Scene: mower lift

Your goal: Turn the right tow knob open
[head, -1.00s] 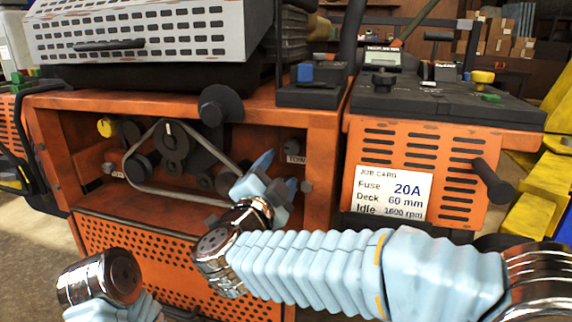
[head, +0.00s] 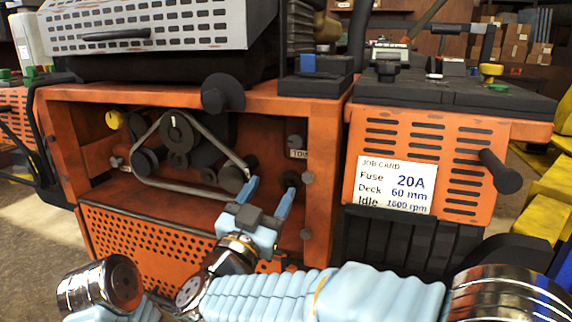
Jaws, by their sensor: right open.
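A small grey knob (head: 295,140) sits on the right inner wall of the orange engine bay, just above a white label (head: 298,154) that reads TOW. A darker round part (head: 291,179) shows below the label; I cannot tell whether it is a knob. My right gripper (head: 268,192) is open and empty. Its two light-blue fingers point up, in front of the bay, below and left of the label. The fingers appear apart from the grey knob. Part of my left arm shows at the bottom left, but its gripper is out of view.
A belt (head: 190,188) runs round several pulleys left of my right gripper. A black round knob (head: 222,94) juts out at the bay's top edge. A yellow cap (head: 115,119) is at the bay's left. A black handle (head: 499,172) sticks out beside the job card (head: 397,184).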

